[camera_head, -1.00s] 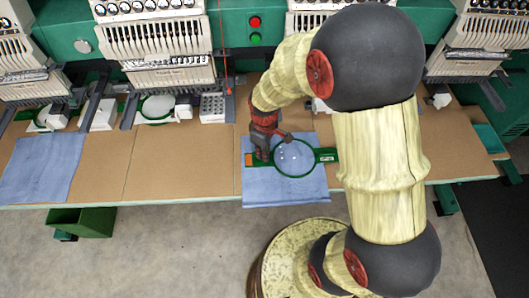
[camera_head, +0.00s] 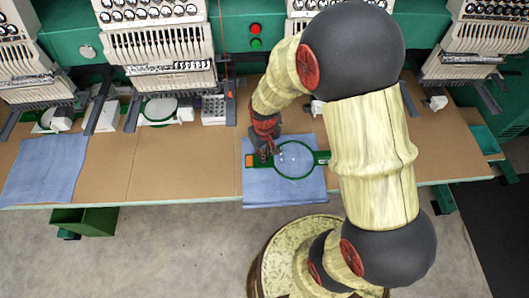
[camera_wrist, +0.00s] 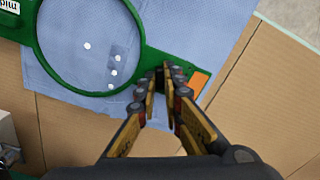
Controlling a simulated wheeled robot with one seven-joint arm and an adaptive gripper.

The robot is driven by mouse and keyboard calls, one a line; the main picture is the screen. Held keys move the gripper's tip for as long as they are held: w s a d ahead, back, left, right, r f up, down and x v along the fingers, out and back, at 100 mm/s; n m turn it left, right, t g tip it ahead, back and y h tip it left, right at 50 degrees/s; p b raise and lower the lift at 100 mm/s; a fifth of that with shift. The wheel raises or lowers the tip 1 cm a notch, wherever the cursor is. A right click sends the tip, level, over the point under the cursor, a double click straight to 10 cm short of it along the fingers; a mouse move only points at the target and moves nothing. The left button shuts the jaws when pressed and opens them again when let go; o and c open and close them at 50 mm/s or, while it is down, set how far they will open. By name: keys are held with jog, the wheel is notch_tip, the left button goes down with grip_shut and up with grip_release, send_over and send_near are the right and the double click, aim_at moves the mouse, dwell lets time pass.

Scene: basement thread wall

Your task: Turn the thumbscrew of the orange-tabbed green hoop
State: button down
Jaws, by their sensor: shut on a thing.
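The green hoop (camera_head: 278,171) lies flat on a blue cloth (camera_head: 285,193) at the table's front edge, its ring around light blue fabric. Its orange tab (camera_head: 249,160) is on the left arm of the hoop; it also shows in the wrist view (camera_wrist: 198,81). My gripper (camera_head: 265,155) is down at the ring's left side, between ring and orange tab. In the wrist view my gripper (camera_wrist: 166,80) has its fingertips close together at the hoop's edge (camera_wrist: 143,56), shut on the thumbscrew, which the fingers hide.
Embroidery machines (camera_head: 160,50) line the back of the brown table (camera_head: 160,185). A second blue cloth (camera_head: 45,170) hangs at the left. The table between the cloths is bare.

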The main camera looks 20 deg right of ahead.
jog(key=m+p, duration=0.1)
jog(key=m, duration=0.4)
jog(key=shift+m+p, duration=0.3)
jog(key=m+p, duration=0.1)
jog(key=m, duration=0.4)
jog(key=m+p, duration=0.1)
jog(key=m, duration=0.4)
jog(key=shift+m, duration=0.4)
jog(key=m, duration=0.6)
jog(key=c, duration=2)
grip_release()
jog(key=shift+o, duration=0.4)
